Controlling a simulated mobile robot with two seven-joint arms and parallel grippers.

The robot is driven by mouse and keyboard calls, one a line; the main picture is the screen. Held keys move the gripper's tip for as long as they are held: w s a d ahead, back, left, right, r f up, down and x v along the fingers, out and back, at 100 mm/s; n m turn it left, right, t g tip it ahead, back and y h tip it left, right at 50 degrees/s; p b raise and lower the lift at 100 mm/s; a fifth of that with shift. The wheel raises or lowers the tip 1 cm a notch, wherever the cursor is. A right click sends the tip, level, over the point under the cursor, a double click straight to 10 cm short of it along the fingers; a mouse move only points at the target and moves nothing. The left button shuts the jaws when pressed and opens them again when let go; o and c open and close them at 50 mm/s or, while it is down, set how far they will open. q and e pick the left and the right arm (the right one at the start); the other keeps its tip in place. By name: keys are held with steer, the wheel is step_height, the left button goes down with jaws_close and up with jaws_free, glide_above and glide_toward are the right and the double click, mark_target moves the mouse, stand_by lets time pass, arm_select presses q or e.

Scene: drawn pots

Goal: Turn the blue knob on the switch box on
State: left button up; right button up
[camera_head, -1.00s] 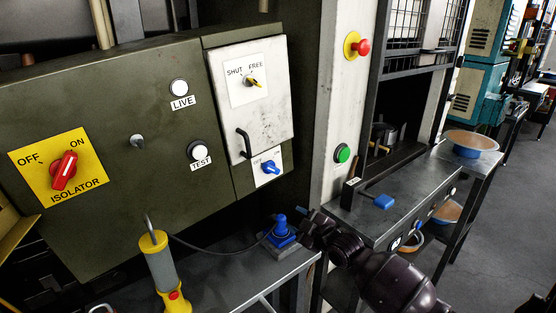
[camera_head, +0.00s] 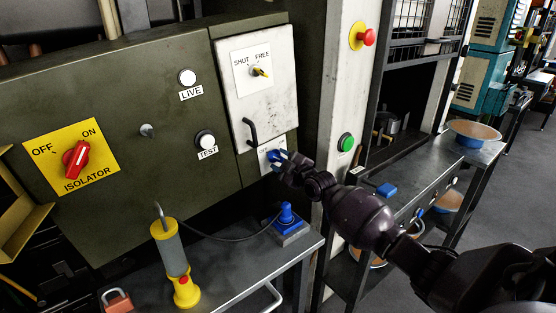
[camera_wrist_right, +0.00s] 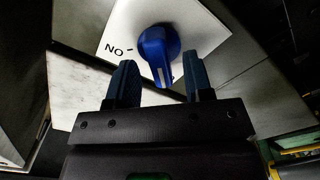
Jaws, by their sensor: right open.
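The blue knob (camera_wrist_right: 157,45) sits on a white plate (camera_wrist_right: 110,30) in the right wrist view, where the word NO or ON shows beside it, turned by the camera. In the head view the plate (camera_head: 264,157) is on the switch box (camera_head: 130,140), below the white door, and my gripper mostly covers the knob. My right gripper (camera_head: 281,160) is at the knob. In the right wrist view its two fingers (camera_wrist_right: 160,83) are apart, one on either side of the knob's lower end, with gaps showing. Contact cannot be told. My left gripper is not in view.
The white door (camera_head: 258,85) with a black handle (camera_head: 250,131) is just above the knob. A red isolator switch (camera_head: 76,159) is at the left of the box. A green button (camera_head: 346,142) is on the right post.

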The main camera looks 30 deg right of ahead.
steer(key=shift+w, duration=0.95)
steer(key=shift+c, duration=0.3)
jaws_close()
